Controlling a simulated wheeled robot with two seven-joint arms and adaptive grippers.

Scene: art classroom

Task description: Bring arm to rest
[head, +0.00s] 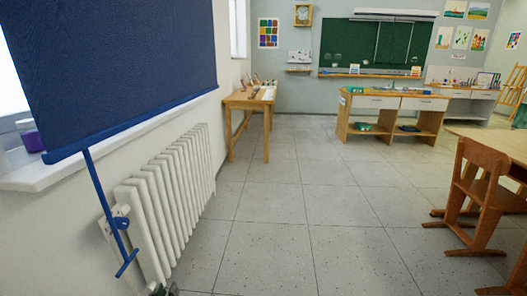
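My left gripper (160,290) shows only as a small dark piece at the bottom edge, in front of the foot of the white radiator. Most of it is cut off by the frame, so I cannot tell whether it is open or shut, or whether it holds anything. My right gripper is not in view.
A blue blind (120,60) with a hanging blue rod (100,200) and a white radiator (170,185) are close on the left. A wooden side table (249,103), a teacher's desk (395,104) and a chair (482,190) stand around. The tiled floor (290,220) ahead is clear.

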